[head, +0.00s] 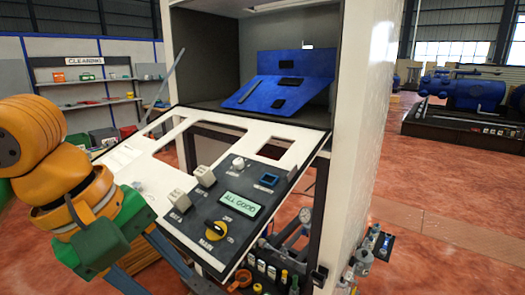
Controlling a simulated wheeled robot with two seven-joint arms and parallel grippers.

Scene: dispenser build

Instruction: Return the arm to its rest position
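My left arm comes in from the left, orange with green parts at its wrist. My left gripper (150,268) hangs in front of the lower left side of the tilted control panel (192,223). Its two blue-grey fingers stand apart with nothing visible between them, and the lower frame edge cuts off their tips. The panel carries a display (240,204) reading "ALL GOOD", a yellow knob (216,231), and several switches and buttons. My arm hides part of the panel's left side. My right gripper is not in view.
A tall white cabinet (355,130) stands behind the panel, with blue parts (282,92) inside. Small bottles and an orange ring (239,281) sit below the panel. A shelf wall (100,75) is at the back left. Open red floor (450,200) lies to the right.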

